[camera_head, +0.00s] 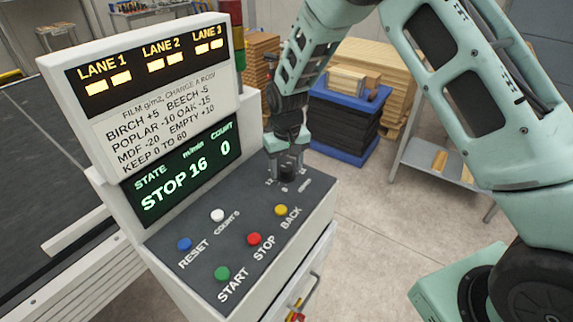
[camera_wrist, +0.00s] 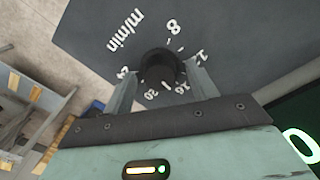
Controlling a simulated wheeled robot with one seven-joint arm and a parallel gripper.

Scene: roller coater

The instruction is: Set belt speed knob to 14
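The belt speed knob (camera_wrist: 160,66) is a dark round knob on the grey panel. In the wrist view its dial shows 8, 16, 20 and a partly hidden 12 and 24, with "m/min" beside it. The knob's pointer is not clear. My gripper (camera_head: 286,176) is down over the knob at the panel's far end, hiding most of it in the head view. In the wrist view its two fingers stand close against the knob's opposite sides and appear shut on it. The green display (camera_head: 186,168) reads STOP, 16 m/min and count 0.
The panel also bears blue RESET (camera_head: 184,244), white COUNT 0 (camera_head: 217,215), green START (camera_head: 222,273), red STOP (camera_head: 254,239) and yellow BACK (camera_head: 281,210) buttons. A sign (camera_head: 165,115) lists film values. A blue-based stack (camera_head: 345,125) and open floor lie beyond.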

